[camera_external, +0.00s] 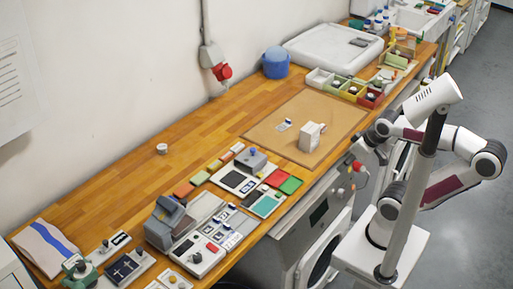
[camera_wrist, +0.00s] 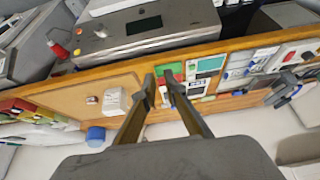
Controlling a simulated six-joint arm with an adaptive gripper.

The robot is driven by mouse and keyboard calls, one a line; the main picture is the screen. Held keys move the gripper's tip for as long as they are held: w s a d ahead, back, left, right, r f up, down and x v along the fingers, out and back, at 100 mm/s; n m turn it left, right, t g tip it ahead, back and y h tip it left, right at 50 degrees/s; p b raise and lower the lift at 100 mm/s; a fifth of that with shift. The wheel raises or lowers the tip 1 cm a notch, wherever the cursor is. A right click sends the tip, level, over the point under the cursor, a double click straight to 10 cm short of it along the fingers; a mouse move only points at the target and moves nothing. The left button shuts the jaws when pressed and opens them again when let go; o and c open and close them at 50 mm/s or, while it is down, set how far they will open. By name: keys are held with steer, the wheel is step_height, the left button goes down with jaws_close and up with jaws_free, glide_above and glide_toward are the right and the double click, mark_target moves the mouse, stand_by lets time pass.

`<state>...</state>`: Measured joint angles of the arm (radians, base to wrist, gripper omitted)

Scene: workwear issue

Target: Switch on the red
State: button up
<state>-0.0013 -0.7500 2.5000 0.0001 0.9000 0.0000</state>
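Several red things show, and I cannot tell which one the task means. A grey and white box with a red button (camera_external: 197,257) stands at the near end of the bench. A flat red tile (camera_external: 275,179) lies beside a green tile (camera_external: 290,186) near the bench's front edge. A red knob (camera_external: 357,166) is on the front of the grey machine; it also shows in the wrist view (camera_wrist: 59,50). My gripper (camera_wrist: 161,78) is open and empty, its two fingers apart above the bench. In the external view its fingers are hard to make out beside the arm.
A red plug (camera_external: 222,72) is in a wall socket. A brown board (camera_external: 265,133) carries a small white box (camera_external: 311,137). A blue pot (camera_external: 276,63) and a white tray (camera_external: 300,47) stand farther back. The bench's left middle is mostly clear.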

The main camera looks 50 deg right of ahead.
steer(key=shift+w+a+f+n+g, duration=0.3)
steer(key=shift+a+f+g, duration=0.1)
steer(key=shift+a+f, duration=0.35)
jaws_close()
steer(key=w+a+f+n+g+y, duration=0.25)
steer(key=w+a+n, duration=0.35)
steer(key=a, duration=0.8)
steer(key=w+a+f+n+g+y, duration=0.25)
steer(key=w+a, duration=0.55)
steer(key=a, duration=0.5)
steer(key=w+a+r+n+t+y, duration=0.1)
steer(key=w+a+r+n+y, duration=0.2)
steer(key=w+a+n, duration=0.4)
steer(key=shift+w+a+r+n+y, duration=0.2)
steer(key=shift+a+n+y, duration=0.4)
steer(key=shift+a+n, duration=0.65)
